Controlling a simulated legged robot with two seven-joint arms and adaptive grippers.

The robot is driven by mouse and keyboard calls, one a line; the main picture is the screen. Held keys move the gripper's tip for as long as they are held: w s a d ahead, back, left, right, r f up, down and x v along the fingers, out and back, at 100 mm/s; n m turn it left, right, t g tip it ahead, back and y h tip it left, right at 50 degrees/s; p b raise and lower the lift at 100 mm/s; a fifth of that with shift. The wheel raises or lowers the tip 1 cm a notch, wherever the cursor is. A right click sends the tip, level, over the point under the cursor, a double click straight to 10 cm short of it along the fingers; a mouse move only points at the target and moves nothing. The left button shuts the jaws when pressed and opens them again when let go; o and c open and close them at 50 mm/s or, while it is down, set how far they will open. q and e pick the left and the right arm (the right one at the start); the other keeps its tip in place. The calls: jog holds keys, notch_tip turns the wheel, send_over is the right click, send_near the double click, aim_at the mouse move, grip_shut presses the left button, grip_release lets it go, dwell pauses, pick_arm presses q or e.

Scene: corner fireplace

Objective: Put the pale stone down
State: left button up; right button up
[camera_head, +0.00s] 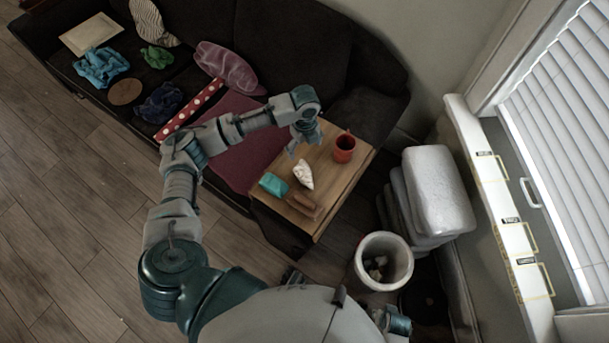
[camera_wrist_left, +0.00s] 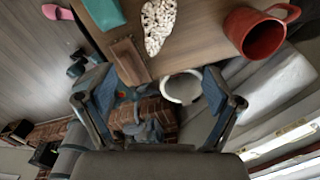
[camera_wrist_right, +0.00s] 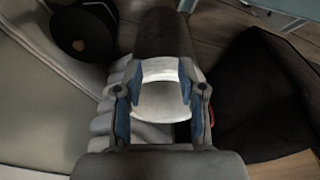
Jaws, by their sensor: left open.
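The pale stone (camera_head: 303,174) lies on the small wooden table (camera_head: 345,187), between a teal block and a brown block. It shows whole and pitted at the top of the left wrist view (camera_wrist_left: 158,25). My left gripper (camera_head: 305,142) is above the table, just beyond the stone in the head view. Its fingers (camera_wrist_left: 155,95) are spread wide with nothing between them, apart from the stone. My right gripper (camera_wrist_right: 158,75) has its fingers apart in the right wrist view; a white rounded thing shows between them, seemingly behind.
A red mug (camera_head: 344,148), teal block (camera_head: 273,184) and brown block (camera_head: 304,205) share the table. A white bucket (camera_head: 384,262) with pale lumps stands beside it. White cushions (camera_head: 438,190) are stacked at right. A dark sofa (camera_head: 290,50) with cloths lies behind.

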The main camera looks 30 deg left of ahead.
pick_arm(q)
jog(key=b, duration=0.2)
send_near(305, 172)
jog(key=f, duration=0.5)
jog(key=shift+w+a+f, duration=0.2)
jog(key=shift+w, duration=0.05)
jog(key=f, duration=0.2)
jog(key=f+b, duration=0.1)
jog(key=f, duration=0.2)
jog(key=shift+s+d+f+b, duration=0.1)
jog(key=shift+s+f+b, duration=0.15)
jog(key=shift+f+b, duration=0.1)
jog(key=shift+f, duration=0.2)
jog(key=shift+r, duration=0.1)
grip_shut()
pick_arm(e)
notch_tip(305, 172, up, 11)
jog(key=shift+w+t, duration=0.3)
jog(key=shift+w, duration=0.1)
